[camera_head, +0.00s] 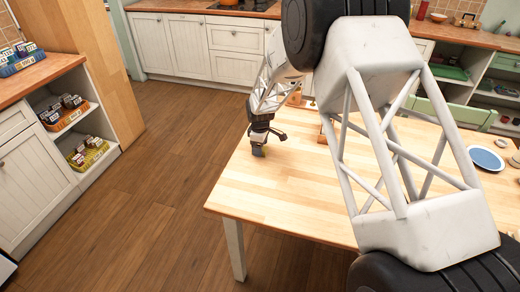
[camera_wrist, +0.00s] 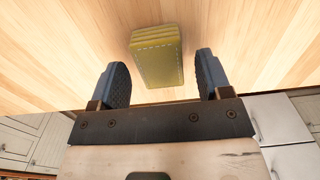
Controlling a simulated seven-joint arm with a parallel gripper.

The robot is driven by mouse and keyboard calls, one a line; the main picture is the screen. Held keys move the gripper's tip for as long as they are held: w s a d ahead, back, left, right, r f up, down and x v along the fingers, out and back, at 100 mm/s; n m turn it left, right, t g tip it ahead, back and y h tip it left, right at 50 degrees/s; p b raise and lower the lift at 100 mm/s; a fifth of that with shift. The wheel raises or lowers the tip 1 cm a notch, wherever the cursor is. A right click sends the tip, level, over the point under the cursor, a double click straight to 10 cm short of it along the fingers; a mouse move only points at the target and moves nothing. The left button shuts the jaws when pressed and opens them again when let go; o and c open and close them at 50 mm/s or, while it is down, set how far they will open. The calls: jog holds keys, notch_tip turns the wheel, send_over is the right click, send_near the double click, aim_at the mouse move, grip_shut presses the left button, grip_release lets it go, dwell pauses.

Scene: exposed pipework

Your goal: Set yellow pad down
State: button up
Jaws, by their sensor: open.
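The yellow pad (camera_wrist: 157,58) is a thick, olive-yellow block with stitched edges. In the wrist view it sits between the two dark fingers of my gripper (camera_wrist: 161,68), with a gap on each side. In the head view the pad (camera_head: 258,151) shows small, just under my gripper (camera_head: 265,138), near the left edge of the wooden table (camera_head: 285,190). It appears to rest on the tabletop. My gripper is open. Its upper part hides some of the pad in the head view.
My own arm covers much of the table's middle and right. A blue-and-white plate (camera_head: 486,158) lies at the right. The table's front left is bare. Shelves with baskets (camera_head: 88,153) stand at the left, across open floor.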

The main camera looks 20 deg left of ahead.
notch_tip(320, 180, up, 10)
jog(key=shift+r, duration=0.2)
dwell(0.8)
jog(key=s+d+r+m, duration=0.3)
jog(key=s+d+r, duration=0.2)
jog(key=d+r, duration=0.3)
jog(key=s+d+r+m+t, duration=0.1)
jog(key=s+d+r+m, duration=0.2)
jog(key=s+d+r, duration=0.5)
jog(key=s+d+r+m, duration=0.25)
jog(key=d+r, duration=0.35)
jog(key=d, duration=0.5)
jog(key=s+d+r+m, duration=0.1)
jog(key=s+d+m, duration=0.4)
jog(key=s, duration=1)
jog(key=s+d+r+m+t, duration=0.1)
jog(key=s+d+m, duration=0.3)
jog(key=s+d, duration=0.8)
jog(key=s, duration=0.3)
jog(key=shift+d+m+t, duration=0.2)
jog(key=shift+m+t, duration=0.1)
jog(key=shift+m, duration=0.05)
jog(key=shift+r, duration=0.1)
